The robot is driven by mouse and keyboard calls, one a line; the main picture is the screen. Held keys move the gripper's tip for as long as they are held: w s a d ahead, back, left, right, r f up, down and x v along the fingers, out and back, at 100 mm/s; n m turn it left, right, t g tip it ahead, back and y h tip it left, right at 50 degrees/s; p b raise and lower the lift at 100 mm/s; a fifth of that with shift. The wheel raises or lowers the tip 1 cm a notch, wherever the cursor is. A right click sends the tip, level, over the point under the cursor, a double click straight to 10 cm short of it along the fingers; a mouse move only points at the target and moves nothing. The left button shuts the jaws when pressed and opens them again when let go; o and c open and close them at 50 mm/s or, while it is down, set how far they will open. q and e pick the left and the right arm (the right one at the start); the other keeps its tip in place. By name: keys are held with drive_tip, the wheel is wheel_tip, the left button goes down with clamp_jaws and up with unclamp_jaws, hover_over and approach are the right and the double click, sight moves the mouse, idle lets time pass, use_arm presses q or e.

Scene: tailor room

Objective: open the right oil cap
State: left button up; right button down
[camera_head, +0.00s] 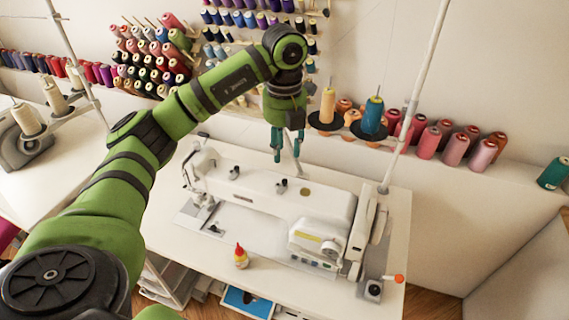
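A white sewing machine (268,205) stands on a white table (210,255). On its top are a small dark knob-like part (281,186) and a flat round brownish disc (306,191) to its right; I cannot tell for sure which is the right oil cap. My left gripper (287,157) points down above and behind the top of the machine in the picture. My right gripper is not in view.
A small yellow bottle with a red tip (241,257) stands in front of the machine. Thread cones (372,115) on a stand are behind the machine at the right. A white thread-stand pole (415,95) rises behind the machine's right end. Spools line the wall.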

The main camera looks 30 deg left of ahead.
use_arm(q)
drive_tip(key=shift+r, duration=1.6)
